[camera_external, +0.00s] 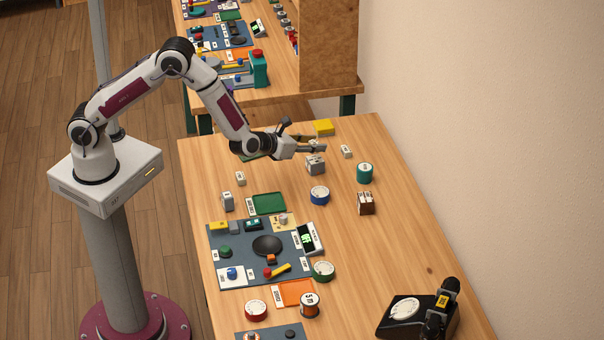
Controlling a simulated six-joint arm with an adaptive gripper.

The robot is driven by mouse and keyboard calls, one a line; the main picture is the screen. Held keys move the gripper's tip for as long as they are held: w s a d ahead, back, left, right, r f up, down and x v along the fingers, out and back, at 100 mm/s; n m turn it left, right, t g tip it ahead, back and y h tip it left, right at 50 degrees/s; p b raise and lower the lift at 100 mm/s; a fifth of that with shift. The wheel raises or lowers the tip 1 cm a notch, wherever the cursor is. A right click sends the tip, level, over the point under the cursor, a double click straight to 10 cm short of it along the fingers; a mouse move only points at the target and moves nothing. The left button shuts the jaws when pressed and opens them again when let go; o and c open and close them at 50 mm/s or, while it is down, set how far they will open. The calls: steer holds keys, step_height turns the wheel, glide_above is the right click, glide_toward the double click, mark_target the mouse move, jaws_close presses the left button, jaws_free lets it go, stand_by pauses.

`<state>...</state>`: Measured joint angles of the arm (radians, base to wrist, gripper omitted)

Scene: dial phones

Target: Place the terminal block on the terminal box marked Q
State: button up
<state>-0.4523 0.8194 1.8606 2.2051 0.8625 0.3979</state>
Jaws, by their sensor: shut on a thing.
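My gripper (320,146) reaches out level over the far part of the near table. It is shut on a small grey block (315,166), which shows just below the fingers; the fingers hide its upper edge. I cannot tell for sure whether this block is the terminal block, or whether it touches the table. Other small box-like pieces stand apart from it: a grey one (227,201) at the left, a brown one with a pale top (366,204) at the right, and small white labelled pieces (346,151) (240,178). Their letters are too small to read, so I cannot pick out Q.
A yellow block (324,128) lies behind the gripper. A teal reel (364,173) and a blue-and-white reel (319,195) stand nearby. A green tray (268,204), a cluttered blue mat (222,262) and a black dial phone (398,318) are nearer. The table's right side is mostly clear.

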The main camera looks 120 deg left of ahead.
mark_target(313, 160)
steer(key=shift+f, duration=1.8)
steer(key=shift+f, duration=0.15)
steer(key=o, duration=0.9)
steer(key=shift+r, duration=0.25)
steer(key=v, duration=0.7)
steer(key=shift+d, duration=0.15)
steer(key=shift+r, duration=0.1)
